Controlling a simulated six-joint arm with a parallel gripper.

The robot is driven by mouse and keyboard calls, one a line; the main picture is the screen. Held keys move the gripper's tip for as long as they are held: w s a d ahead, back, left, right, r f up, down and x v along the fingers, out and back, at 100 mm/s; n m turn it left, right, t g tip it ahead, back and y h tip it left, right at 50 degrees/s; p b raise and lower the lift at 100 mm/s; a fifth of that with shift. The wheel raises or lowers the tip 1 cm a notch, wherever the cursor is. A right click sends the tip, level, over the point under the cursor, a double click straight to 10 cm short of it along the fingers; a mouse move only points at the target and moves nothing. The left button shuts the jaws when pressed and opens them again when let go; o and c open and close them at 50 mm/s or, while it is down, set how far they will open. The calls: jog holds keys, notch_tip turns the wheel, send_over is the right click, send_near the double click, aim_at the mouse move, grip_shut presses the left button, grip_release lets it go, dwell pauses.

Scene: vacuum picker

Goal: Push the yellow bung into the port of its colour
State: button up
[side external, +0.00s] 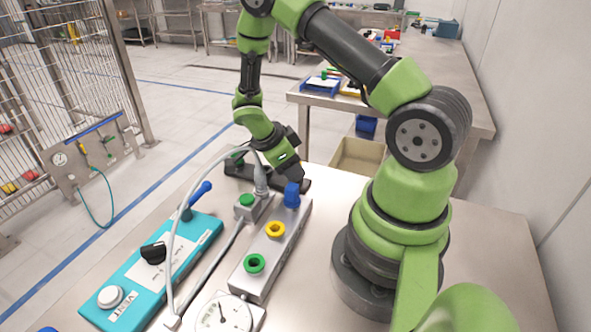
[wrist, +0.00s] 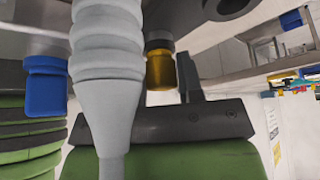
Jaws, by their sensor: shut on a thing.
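My gripper (side external: 290,170) is low over the far end of the grey port block (side external: 264,262), close to the blue bung. In the wrist view its dark finger (wrist: 187,75) is beside the yellow bung (wrist: 160,70), which it grips. The yellow bung is hidden in the side view. The yellow port (side external: 275,229) is an open ring in the middle of the block, apart from my gripper. The green port (side external: 254,263) is open at the near end. A blue bung (side external: 291,195) stands at the far end, also seen in the wrist view (wrist: 45,87).
A grey hose (side external: 261,178) stands left of my gripper and crosses close before the wrist camera (wrist: 107,60). A teal unit (side external: 150,275) and a round gauge (side external: 222,316) are left and in front of the block.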

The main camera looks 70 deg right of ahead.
jog(key=shift+r, duration=2.4)
jog(key=shift+a, duration=0.15)
jog(key=s+a+r, duration=0.2)
jog(key=a+r, duration=0.1)
jog(key=a, duration=0.5)
jog(key=s+a+r, duration=0.1)
jog(key=a+r, duration=0.1)
jog(key=a, duration=0.7)
jog(key=f, duration=0.4)
jog(key=shift+d+f, duration=0.4)
jog(key=shift+f, duration=0.4)
